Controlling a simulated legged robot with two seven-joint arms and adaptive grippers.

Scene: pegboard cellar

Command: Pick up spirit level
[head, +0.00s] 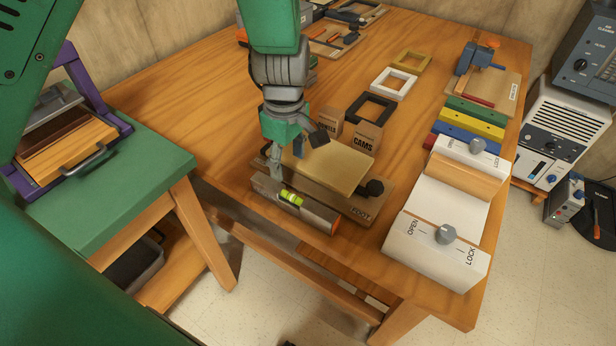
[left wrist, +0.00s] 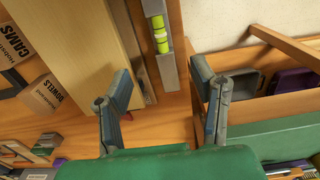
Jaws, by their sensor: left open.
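The spirit level (head: 322,214) is a grey bar with a yellow-green vial, lying along the front edge of the wooden table. My left gripper (head: 284,160) hangs over its left end from above. In the left wrist view the level (left wrist: 166,72) runs between the two spread fingers of the left gripper (left wrist: 160,82), with a gap on each side. The gripper is open and holds nothing. In the head view the fingers partly hide the level's left end. My right gripper is in neither view.
A board marked FOOT (head: 361,205) with a pale plate lies just behind the level. Small cardboard boxes (head: 366,135) stand behind that. A white OPEN/LOCK fixture (head: 416,258) is to the right. A green side table (head: 140,180) stands at the left.

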